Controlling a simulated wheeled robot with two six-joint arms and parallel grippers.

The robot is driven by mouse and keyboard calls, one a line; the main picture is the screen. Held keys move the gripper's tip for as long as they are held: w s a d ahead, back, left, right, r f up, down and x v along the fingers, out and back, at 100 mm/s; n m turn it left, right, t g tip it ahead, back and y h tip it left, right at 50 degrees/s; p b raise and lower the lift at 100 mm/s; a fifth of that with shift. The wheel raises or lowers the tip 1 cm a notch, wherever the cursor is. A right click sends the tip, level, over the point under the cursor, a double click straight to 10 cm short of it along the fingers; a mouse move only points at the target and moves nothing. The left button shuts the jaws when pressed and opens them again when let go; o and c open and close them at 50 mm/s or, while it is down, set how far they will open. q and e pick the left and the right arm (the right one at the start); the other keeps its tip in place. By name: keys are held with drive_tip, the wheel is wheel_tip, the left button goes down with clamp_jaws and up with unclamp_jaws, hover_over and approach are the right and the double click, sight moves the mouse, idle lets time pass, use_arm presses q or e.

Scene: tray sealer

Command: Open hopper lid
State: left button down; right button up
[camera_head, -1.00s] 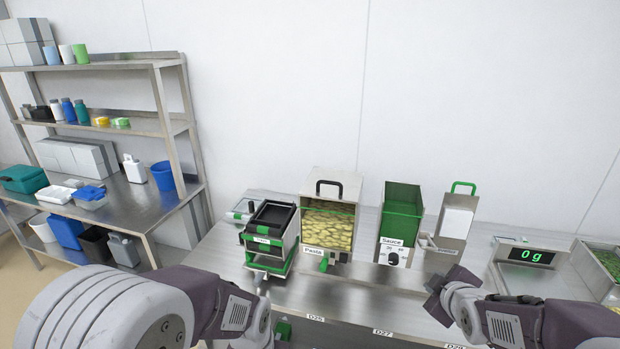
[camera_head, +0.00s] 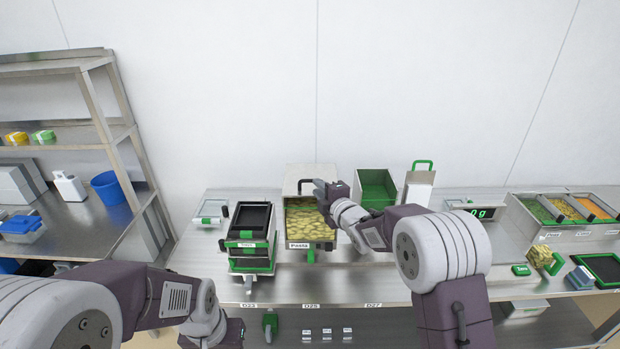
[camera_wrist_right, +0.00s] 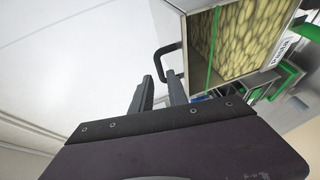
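The pasta hopper (camera_head: 312,243) is a metal box with a clear front full of pasta, standing on the counter. Its lid (camera_head: 297,173) is a metal panel with a black handle (camera_head: 303,184), which also shows in the right wrist view (camera_wrist_right: 166,62). My right gripper (camera_head: 320,188) is at the handle. In the right wrist view its two fingers (camera_wrist_right: 157,82) are apart, with the handle just beyond their tips and nothing visible held. The lid looks closed. My left gripper (camera_head: 228,338) is low at the front left, partly cut off; its fingers are not clear.
A sealer with a black tray (camera_head: 252,217) stands left of the hopper. A green sauce hopper (camera_head: 376,188) stands to the right, partly behind my right arm. A scale display (camera_head: 480,213) and ingredient bins (camera_head: 560,212) are farther right. A metal shelf (camera_head: 70,130) is at left.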

sight(311, 181)
drive_tip(key=p+x, duration=0.1)
drive_tip(key=x, duration=0.4)
drive_tip(key=shift+w+a+p, duration=0.2)
drive_tip(key=shift+w+p, duration=0.05)
drive_tip(key=shift+p, duration=0.15)
drive_tip(key=shift+w+f, duration=0.2)
drive_tip(key=shift+w, duration=0.3)
drive_tip(key=shift+a, duration=0.15)
clamp_jaws()
idle(0.4)
